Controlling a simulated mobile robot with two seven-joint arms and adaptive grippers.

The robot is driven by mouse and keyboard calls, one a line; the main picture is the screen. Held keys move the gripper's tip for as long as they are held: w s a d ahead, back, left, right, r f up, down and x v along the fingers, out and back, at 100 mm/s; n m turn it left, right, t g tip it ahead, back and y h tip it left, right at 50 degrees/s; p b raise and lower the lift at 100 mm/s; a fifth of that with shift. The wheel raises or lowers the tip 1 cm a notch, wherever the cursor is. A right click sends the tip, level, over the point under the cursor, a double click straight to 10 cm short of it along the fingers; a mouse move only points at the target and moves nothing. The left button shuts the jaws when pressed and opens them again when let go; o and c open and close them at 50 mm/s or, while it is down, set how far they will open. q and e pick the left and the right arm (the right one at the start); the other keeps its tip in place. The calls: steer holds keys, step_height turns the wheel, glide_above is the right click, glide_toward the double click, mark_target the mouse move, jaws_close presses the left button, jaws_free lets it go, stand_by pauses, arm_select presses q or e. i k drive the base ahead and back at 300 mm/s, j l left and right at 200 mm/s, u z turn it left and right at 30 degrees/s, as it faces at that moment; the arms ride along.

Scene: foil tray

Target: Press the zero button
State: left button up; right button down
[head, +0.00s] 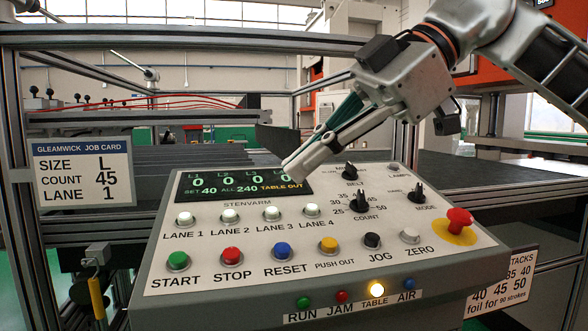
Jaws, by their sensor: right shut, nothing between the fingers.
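The zero button (410,236) is a pale grey-white round button on the sloping control panel (215,250), at the right end of the lower row, with ZERO printed below it. Nothing covers it. My right gripper (290,172) comes in from the upper right. It is shut and empty, with its fingertips in front of the right edge of the display, up and left of the zero button. I cannot tell how high the tips are above the panel. The display (225,187) reads 0 for the lanes I can see, SET 40, ALL 240, TABLE OUT. My left gripper is out of view.
The black JOG button (372,240) is close left of the zero button. A red emergency knob (459,220) on yellow stands to its right. The count knob (358,203) and mode knob (416,194) rise above it. The amber TABLE lamp (376,290) is lit. A job card (85,170) hangs left.

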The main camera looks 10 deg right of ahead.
mark_target(409, 233)
steer(key=k, duration=1)
